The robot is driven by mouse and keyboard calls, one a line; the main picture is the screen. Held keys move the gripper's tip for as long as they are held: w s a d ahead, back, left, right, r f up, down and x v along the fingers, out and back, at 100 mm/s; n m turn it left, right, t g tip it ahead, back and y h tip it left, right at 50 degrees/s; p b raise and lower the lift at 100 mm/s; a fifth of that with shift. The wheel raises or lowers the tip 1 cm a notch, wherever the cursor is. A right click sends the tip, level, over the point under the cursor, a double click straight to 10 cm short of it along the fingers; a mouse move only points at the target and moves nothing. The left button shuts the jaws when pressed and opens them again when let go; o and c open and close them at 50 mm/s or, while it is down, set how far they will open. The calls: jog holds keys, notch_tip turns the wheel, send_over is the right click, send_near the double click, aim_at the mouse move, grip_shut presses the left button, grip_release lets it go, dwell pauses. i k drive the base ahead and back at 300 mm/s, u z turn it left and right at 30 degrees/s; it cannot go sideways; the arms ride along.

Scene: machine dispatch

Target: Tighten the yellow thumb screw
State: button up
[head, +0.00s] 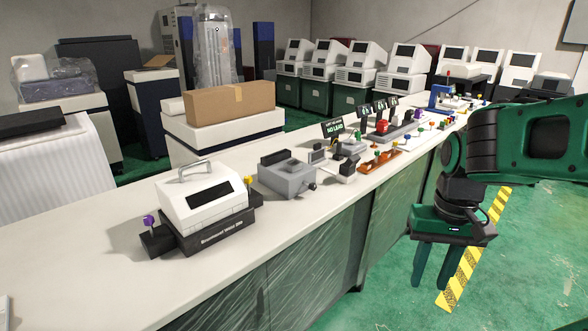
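A small yellow thumb screw (248,181) stands upright at the right end of a white machine (203,200) with a dark display and a top handle. The machine sits on a dark base (215,237) on the near part of the bench. A purple knob (149,220) is on a dark block at the machine's left end. How far the yellow screw is turned in cannot be told. My gripper (432,297) hangs fingers-down over the floor, right of the bench and well apart from the screw. Its two green fingers are spread, with nothing between them.
A grey device (287,176) stands just behind the white machine. Small tools, an orange rack (379,161) and signs crowd the bench farther back. A cardboard box (229,103) is on a cabinet behind. The bench's front-left top (90,285) is clear.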

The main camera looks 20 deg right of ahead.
aim_at(247, 179)
jog(key=z, duration=1.15)
jog(key=i, duration=1.4)
jog(key=u, duration=1.9)
